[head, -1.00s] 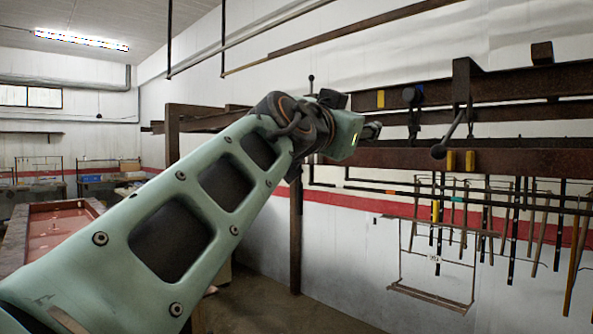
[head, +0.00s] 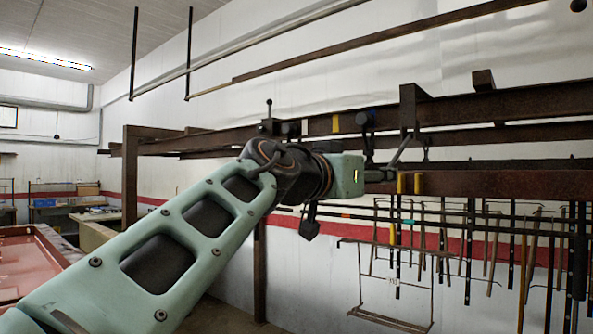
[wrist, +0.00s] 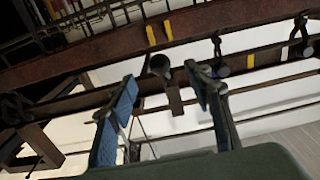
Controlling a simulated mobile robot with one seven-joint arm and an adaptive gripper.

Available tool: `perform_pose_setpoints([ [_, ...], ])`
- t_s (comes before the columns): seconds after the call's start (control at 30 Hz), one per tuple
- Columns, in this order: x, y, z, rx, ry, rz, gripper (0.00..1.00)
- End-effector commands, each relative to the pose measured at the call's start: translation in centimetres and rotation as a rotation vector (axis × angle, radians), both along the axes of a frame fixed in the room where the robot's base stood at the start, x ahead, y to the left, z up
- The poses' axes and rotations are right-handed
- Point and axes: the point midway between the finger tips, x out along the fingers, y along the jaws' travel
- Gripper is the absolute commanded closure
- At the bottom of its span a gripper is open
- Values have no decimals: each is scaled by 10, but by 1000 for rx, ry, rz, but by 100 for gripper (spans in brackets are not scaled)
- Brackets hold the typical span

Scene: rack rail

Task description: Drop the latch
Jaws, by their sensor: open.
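A dark latch lever (head: 402,150) hangs tilted from a bracket on the brown rack rail (head: 510,184) in the head view. Its lower end is close to my gripper (head: 382,173), which points right toward the rail. In the wrist view my gripper (wrist: 165,90) is open, with one finger on each side. A dark round knob (wrist: 160,65), which looks like the lever's end, shows between the fingers, apparently beyond their tips. I cannot tell whether a finger touches it. Two yellow marks (head: 410,183) sit on the rail just right of the gripper.
An upper brown beam (head: 500,104) runs above the rail, with a blue-topped clamp (head: 366,122) behind my gripper. Several rods and a wire frame (head: 392,318) hang below. A red-topped table (head: 30,265) stands at the left.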

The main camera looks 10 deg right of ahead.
Motion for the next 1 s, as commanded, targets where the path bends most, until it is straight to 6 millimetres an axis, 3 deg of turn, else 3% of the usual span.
perform_pose_setpoints([
  [0.2, 21, -30, -1, 2, 0, -4, 54],
  [0.43, 37, -49, 0, 1, 1, -2, 54],
  [0.87, 43, -55, 0, 1, 1, 1, 54],
  [1.0, 43, -55, 0, 1, 1, 1, 66],
])
